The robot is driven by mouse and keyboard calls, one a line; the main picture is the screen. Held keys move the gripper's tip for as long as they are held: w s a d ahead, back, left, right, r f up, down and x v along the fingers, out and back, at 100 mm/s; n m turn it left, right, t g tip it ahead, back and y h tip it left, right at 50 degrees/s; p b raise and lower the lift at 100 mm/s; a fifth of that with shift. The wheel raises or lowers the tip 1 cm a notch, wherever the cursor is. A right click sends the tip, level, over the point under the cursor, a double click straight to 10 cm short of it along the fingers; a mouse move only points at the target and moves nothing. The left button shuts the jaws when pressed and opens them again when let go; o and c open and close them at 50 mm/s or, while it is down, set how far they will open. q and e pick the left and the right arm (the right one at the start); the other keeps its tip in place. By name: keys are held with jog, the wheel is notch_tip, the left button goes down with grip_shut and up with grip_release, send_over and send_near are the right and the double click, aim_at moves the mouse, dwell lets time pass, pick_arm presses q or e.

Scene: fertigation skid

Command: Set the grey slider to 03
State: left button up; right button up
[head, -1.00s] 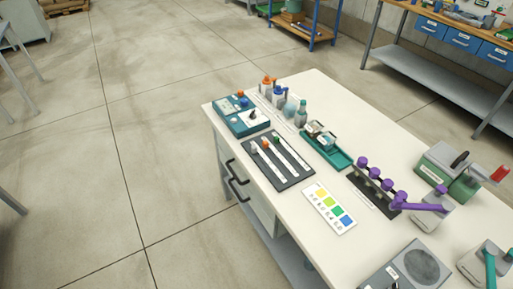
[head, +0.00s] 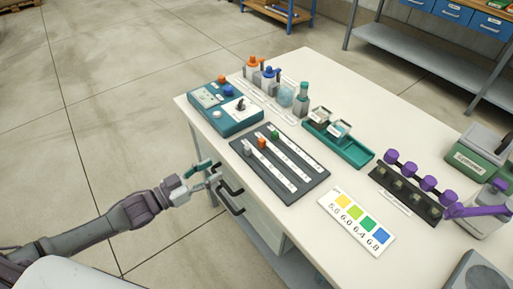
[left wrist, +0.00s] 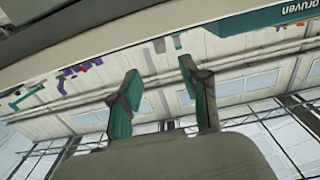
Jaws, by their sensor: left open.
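The slider board (head: 281,169) is a dark panel with three white scale tracks, lying on the white bench. The grey slider (head: 247,148) is on the track nearest the bench's left edge, at its upper-left end. An orange slider (head: 262,142) and a green slider (head: 275,133) sit on the other two tracks. The scale numbers are too small to read. My left gripper (head: 207,178) is open and empty, beside the bench's left edge, apart from the board. Its two fingers also show in the left wrist view (left wrist: 160,95). My right gripper is not in view.
A teal control box (head: 225,117) stands behind the board. Bottles (head: 301,97), a green tray (head: 348,150), a colour chart (head: 357,221) and a purple-knobbed manifold (head: 407,190) are on the bench (head: 405,120). Dark drawer handles (head: 230,197) stick out near my left gripper.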

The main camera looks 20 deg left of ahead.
aim_at(245, 152)
pick_arm(q)
jog(key=x, duration=1.3)
jog(key=shift+d, duration=0.1)
grip_shut()
jog(key=shift+s+d+p, duration=0.1)
jog(key=shift+p, duration=0.25)
